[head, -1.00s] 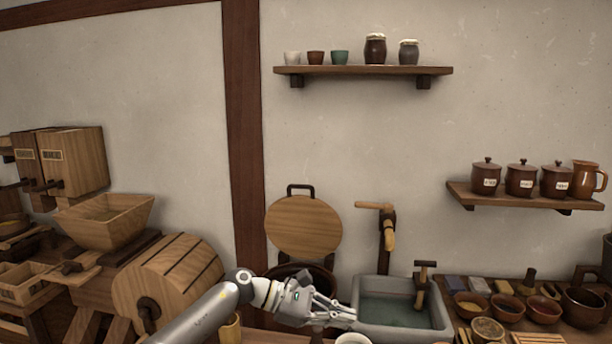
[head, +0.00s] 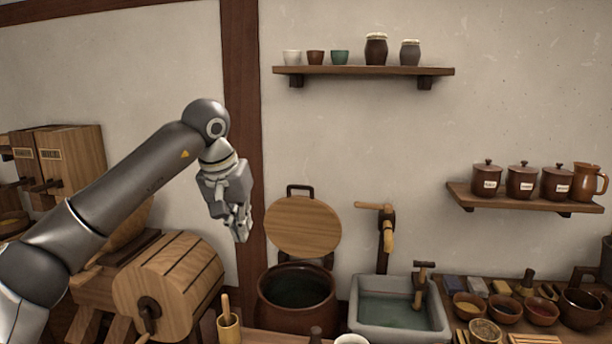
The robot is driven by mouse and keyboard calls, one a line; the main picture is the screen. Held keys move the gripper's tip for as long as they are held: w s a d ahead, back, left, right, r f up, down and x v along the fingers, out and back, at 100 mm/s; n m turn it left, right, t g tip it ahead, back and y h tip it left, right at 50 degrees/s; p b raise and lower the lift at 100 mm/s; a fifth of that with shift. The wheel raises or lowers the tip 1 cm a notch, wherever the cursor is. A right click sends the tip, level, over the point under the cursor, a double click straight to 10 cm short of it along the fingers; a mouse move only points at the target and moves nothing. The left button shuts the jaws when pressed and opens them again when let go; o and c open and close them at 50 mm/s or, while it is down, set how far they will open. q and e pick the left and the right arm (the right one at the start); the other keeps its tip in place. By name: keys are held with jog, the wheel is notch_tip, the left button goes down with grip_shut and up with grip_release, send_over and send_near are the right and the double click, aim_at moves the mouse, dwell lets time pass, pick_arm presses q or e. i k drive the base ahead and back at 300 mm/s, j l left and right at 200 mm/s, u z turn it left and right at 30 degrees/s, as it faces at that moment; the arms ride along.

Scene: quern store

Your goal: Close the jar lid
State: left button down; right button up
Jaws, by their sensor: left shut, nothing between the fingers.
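A large dark brown jar (head: 297,315) stands on the floor side of the counter, left of the stone sink, with its dark inside showing. Its round wooden lid (head: 302,228) stands raised and tilted back above the jar's rear rim, with a dark handle at its top edge. My left gripper (head: 241,232) is shut and empty, pointing down, to the left of the lid and apart from it. It hangs in front of the dark wooden post. My right gripper is not in view.
A stone sink (head: 398,322) with a wooden tap (head: 386,230) stands right of the jar. A wooden drum (head: 168,284) and a cup with a pestle (head: 228,327) are to its left. Shelves hold small jars above.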

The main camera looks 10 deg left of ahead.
aim_at(300, 227)
jog(key=i, duration=1.9)
